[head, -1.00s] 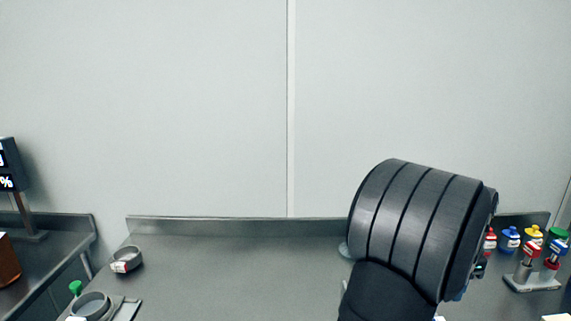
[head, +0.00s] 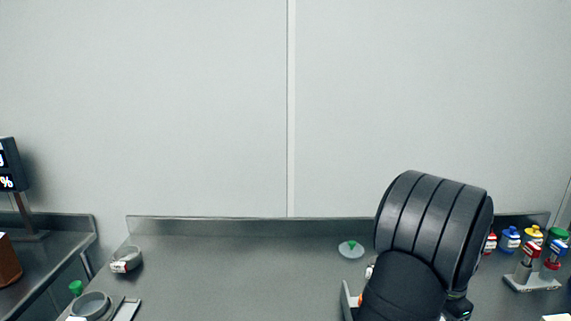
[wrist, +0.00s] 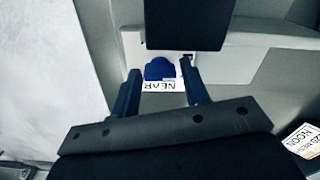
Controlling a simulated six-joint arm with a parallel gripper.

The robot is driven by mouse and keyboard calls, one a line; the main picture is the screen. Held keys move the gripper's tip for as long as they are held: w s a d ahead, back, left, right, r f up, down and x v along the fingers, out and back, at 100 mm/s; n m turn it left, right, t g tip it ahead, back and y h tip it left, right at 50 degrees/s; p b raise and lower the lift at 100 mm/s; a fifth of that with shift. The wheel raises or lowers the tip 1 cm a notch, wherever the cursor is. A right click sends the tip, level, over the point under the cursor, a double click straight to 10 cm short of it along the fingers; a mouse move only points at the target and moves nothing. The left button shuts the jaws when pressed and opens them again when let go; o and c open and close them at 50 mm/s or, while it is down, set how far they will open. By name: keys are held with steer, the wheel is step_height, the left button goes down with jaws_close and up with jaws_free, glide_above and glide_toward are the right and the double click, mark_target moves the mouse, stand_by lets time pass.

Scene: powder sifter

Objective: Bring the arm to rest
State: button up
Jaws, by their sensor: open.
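My arm (head: 432,225) stands at the right of the bench in the head view, its large dark joint in front of the bench's back edge. The head view does not clearly show my gripper. In the wrist view my gripper (wrist: 158,78) is open, its two dark blue fingers apart with nothing held between them.
Several coloured-top bottles (head: 510,239) and a stand with red and blue-topped items (head: 530,281) are right of my arm. A labelled ring (head: 127,260) and a round grey pan (head: 92,307) sit far left. The middle bench is clear.

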steer(key=n, duration=1.4)
stand_by(0.4)
